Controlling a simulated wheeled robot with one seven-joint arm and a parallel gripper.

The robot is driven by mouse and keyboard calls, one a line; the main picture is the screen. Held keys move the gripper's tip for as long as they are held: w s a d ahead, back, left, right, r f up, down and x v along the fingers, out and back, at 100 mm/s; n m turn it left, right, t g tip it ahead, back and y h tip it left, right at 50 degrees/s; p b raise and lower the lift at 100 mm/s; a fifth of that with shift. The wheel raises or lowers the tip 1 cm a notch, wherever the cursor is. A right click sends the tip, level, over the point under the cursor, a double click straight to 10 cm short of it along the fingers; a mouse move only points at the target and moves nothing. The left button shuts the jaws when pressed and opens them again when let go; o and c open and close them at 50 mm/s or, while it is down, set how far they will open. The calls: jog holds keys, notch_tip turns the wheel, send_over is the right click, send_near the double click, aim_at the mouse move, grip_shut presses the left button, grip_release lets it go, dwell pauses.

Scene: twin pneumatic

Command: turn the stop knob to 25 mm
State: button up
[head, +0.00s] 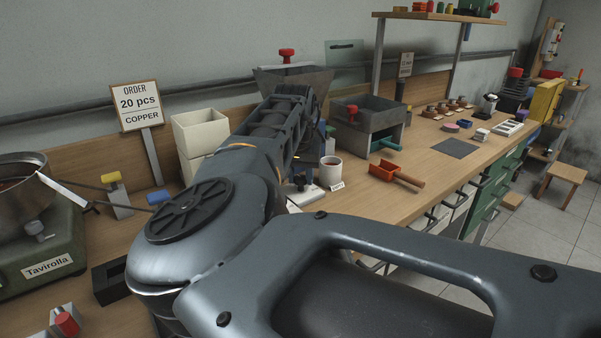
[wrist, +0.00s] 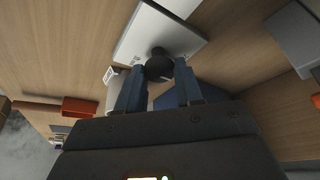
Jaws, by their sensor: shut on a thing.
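In the wrist view a dark round knob (wrist: 159,66) stands at a white plate (wrist: 150,30). I take it for the stop knob. My gripper (wrist: 160,76) has its two blue fingers on either side of the knob, shut on it. A small light mark shows by the knob, but no scale or 25 mm figure is readable. In the head view my arm hides the knob and most of the gripper; a white plate (head: 305,197) shows just beyond the arm.
A white mug (head: 330,171) stands close to the right of the arm's end. White bins (head: 199,132), an order sign (head: 135,105) and a Tavirolla scale (head: 40,240) stand on the left.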

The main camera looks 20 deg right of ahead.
jog(key=shift+r+m+h+p, duration=0.1)
jog(key=shift+m+h+p, duration=0.25)
jog(key=shift+p, duration=0.3)
jog(key=shift+m+p, duration=0.45)
jog(key=shift+p, duration=0.15)
jog(key=m, duration=0.1)
jog(key=m+g, duration=0.1)
jog(key=shift+f+m+h, duration=0.2)
jog(key=shift+m+h, duration=0.1)
jog(key=shift+h, duration=0.05)
jog(key=m+b, duration=0.2)
jog(key=m+g+h+b, duration=0.1)
jog(key=m+b, duration=0.1)
jog(key=m, duration=0.1)
jog(key=shift+w+a+f+g, duration=0.1)
jog(key=shift+w+g, duration=0.1)
jog(key=shift+g, duration=0.1)
jog(key=shift+m+g+b, duration=0.4)
jog(key=shift+m+b, duration=0.6)
jog(key=shift+m, duration=0.1)
jog(key=shift+r, duration=0.2)
jog(key=o, duration=1)
